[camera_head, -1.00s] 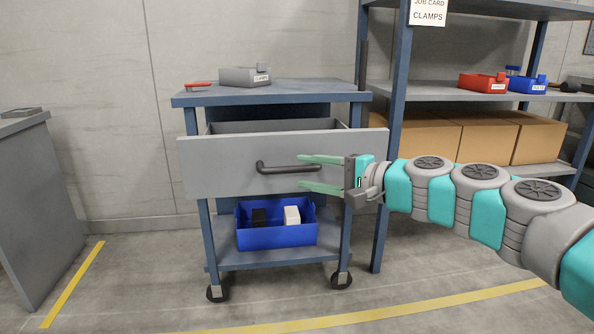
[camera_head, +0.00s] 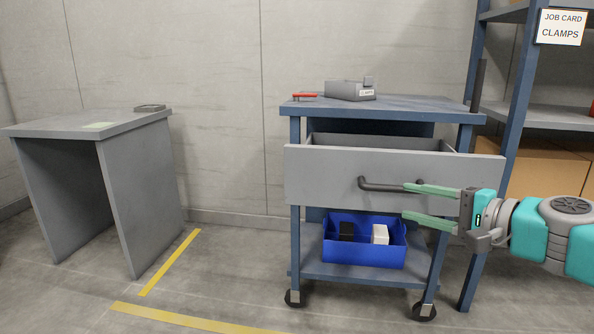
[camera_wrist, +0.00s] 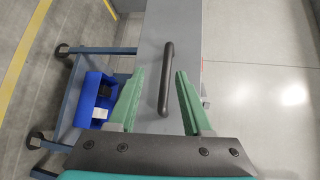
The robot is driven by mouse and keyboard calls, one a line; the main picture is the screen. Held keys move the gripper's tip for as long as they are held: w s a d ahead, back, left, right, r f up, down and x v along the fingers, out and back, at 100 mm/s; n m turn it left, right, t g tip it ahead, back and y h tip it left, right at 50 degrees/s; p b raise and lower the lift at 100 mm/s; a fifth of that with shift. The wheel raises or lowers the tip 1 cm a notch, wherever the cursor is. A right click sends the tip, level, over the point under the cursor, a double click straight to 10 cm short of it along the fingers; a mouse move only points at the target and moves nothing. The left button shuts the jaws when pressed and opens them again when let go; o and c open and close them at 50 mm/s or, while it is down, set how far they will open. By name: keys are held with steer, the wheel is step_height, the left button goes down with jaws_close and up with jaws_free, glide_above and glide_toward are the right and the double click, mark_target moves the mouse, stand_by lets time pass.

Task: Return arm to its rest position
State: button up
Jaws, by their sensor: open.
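My gripper (camera_head: 404,201) is open and empty at the right end of a black bar handle (camera_head: 382,186) on a grey drawer (camera_head: 320,178). The drawer is pulled out of the blue cart. In the head view my upper finger overlaps the handle's right end, and the lower finger is below it. In the wrist view the handle (camera_wrist: 166,78) shows between the two green fingers, with a gap on each side. I cannot tell how far the fingertips are from the drawer front. My arm extends in from the right edge.
The cart top (camera_head: 420,104) bears a grey bin (camera_head: 350,91) and a red clamp (camera_head: 305,96). A blue bin (camera_head: 340,252) is on its lower shelf. A shelf rack (camera_head: 540,117) stands right, a grey table (camera_head: 75,127) left. Floor between table and cart is clear.

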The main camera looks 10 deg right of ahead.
steer(key=s+a+f+n+g, duration=0.35)
steer(key=a+f, duration=0.25)
steer(key=a, duration=0.2)
steer(key=s+a+f+n+g, duration=0.35)
steer(key=a+f+g, duration=0.2)
steer(key=a, duration=0.25)
steer(key=s+a+f+n+g+h, duration=0.2)
steer(key=s+a+f+n+h, duration=0.1)
steer(key=s+f, duration=0.45)
steer(key=s+d+f+n+g+h, duration=0.3)
steer(key=s+d+f+g+h, duration=0.25)
steer(key=s, duration=0.65)
step_height(320, 180, up, 11)
steer(key=d+t+p, duration=0.1)
steer(key=p, duration=1.1)
steer(key=shift+s+d, duration=0.15)
steer(key=shift+d, duration=0.05)
